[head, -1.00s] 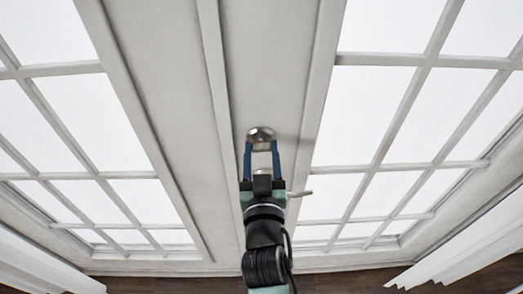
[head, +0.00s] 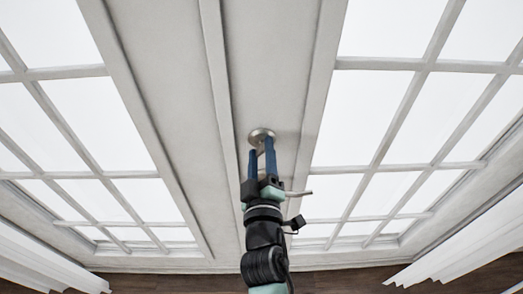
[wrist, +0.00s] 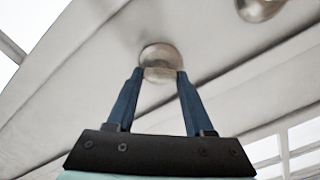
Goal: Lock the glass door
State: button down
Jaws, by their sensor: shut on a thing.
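The glass door pair shows in the head view, with white frames and panes in a grid; the right door (head: 395,85) carries a round metal lock knob (head: 261,133) on its inner stile. My gripper (head: 261,146) reaches up to this knob, its blue fingers on either side of it. In the wrist view the knob (wrist: 160,57) sits between the two fingertips (wrist: 161,73), and the gripper is shut on it. Whether the bolt is out is hidden.
A metal lever end (head: 298,193) sticks out right of my wrist in the head view. A second round metal fitting (wrist: 258,8) shows at the wrist view's top right. White curtains (head: 465,250) hang at the sides, and dark wood (head: 345,279) shows at the bottom.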

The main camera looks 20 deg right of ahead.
jog(key=n, duration=0.4)
jog(key=shift+n+p, duration=0.3)
jog(key=shift+p, duration=0.1)
jog(key=shift+f+n, duration=0.1)
jog(key=shift+n, duration=1.5)
jog(key=shift+p, duration=0.3)
jog(key=shift+c, duration=1.4)
grip_release()
